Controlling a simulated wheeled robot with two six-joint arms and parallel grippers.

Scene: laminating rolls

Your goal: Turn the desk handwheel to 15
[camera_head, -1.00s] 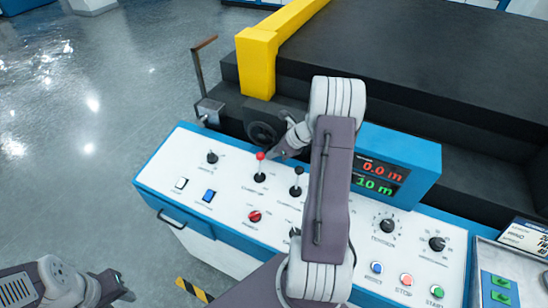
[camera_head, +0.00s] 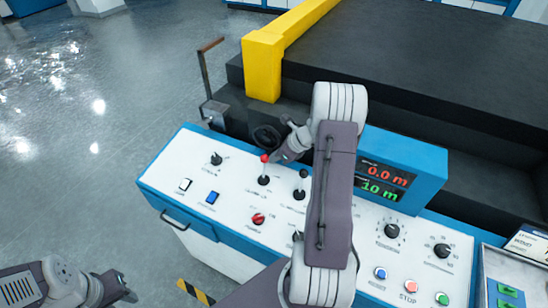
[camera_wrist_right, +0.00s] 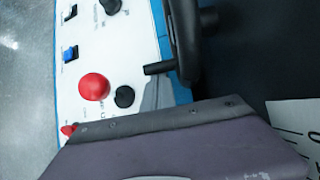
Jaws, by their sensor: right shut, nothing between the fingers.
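The dark handwheel (camera_head: 265,137) stands at the back edge of the control desk (camera_head: 180,160), left of the display. In the right wrist view the wheel's black rim (camera_wrist_right: 190,45) and a short black peg handle (camera_wrist_right: 158,68) show close up. My right gripper (camera_head: 280,157) is shut and empty, just in front of the wheel and close to the red-knobbed lever (camera_head: 264,159). I cannot tell whether it touches the wheel. My left gripper (camera_head: 128,287) is at the lower left, away from the desk; its jaw opening is unclear.
The display box (camera_head: 388,178) reads 0.0 m in red and 10 m in green. A second lever (camera_head: 303,176), knobs and buttons cover the desk top. A yellow beam (camera_head: 264,70) and dark machine bed (camera_head: 420,75) stand behind. Free floor lies left.

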